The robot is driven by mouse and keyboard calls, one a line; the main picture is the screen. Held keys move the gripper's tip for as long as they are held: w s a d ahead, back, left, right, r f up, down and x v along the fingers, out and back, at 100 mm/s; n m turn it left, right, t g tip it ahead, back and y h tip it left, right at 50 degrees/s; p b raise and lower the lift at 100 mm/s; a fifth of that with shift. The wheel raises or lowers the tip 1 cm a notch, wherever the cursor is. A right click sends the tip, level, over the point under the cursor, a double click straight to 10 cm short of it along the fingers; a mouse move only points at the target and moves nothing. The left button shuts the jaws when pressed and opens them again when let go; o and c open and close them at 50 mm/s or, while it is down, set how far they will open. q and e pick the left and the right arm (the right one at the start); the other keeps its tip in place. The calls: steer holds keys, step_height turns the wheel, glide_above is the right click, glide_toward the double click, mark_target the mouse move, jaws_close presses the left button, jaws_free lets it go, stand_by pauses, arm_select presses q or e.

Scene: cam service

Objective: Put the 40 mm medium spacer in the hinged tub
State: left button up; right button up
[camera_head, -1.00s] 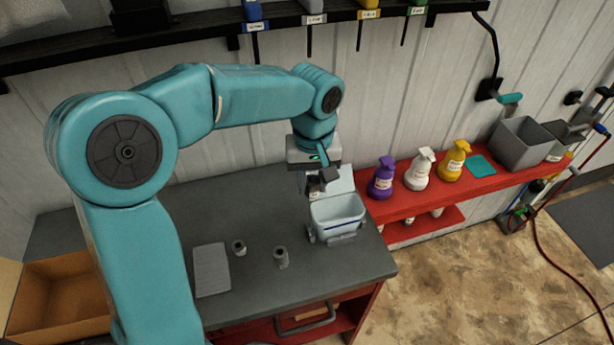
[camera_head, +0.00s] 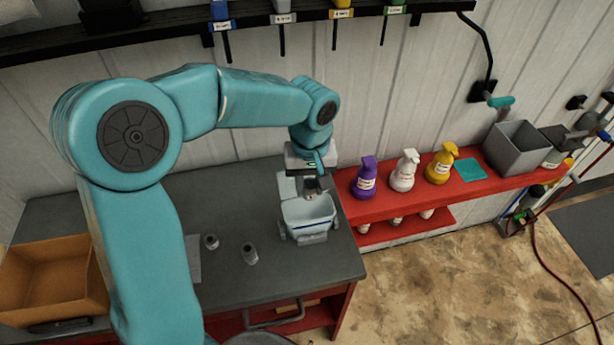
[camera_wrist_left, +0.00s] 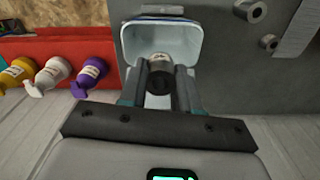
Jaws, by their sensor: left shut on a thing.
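The hinged tub (camera_head: 308,222) is a pale box with its lid open, near the right end of the grey workbench. My left gripper (camera_head: 311,190) is over the tub at its back side. In the left wrist view the gripper (camera_wrist_left: 160,88) is shut on a grey cylindrical spacer (camera_wrist_left: 160,66) with a label too small to read. The spacer is in front of the tub opening (camera_wrist_left: 162,18) in that view; its depth relative to the rim is unclear. My right gripper is not in view.
A red shelf (camera_head: 400,205) at the right carries purple (camera_head: 365,180), white (camera_head: 403,174) and yellow (camera_head: 441,166) spray bottles and a grey bin (camera_head: 519,150). A cardboard box (camera_head: 50,280) is at the left. The bench's back middle (camera_head: 225,195) is clear.

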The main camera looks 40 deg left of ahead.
arm_select(q)
steer(key=shift+w+d, duration=0.1)
steer(key=shift+s+a, duration=0.25)
steer(key=shift+s, duration=0.1)
steer(key=shift+w+d+f+b, duration=0.15)
steer(key=shift+w+f+b, duration=0.1)
steer(key=shift+f+b, duration=0.2)
step_height(320, 180, down, 11)
steer(key=b, duration=1)
steer(key=shift+s+f, duration=0.15)
steer(key=shift+f, duration=0.05)
steer(key=shift+f+b, duration=0.55)
steer(key=shift+b, duration=0.05)
stand_by(0.8)
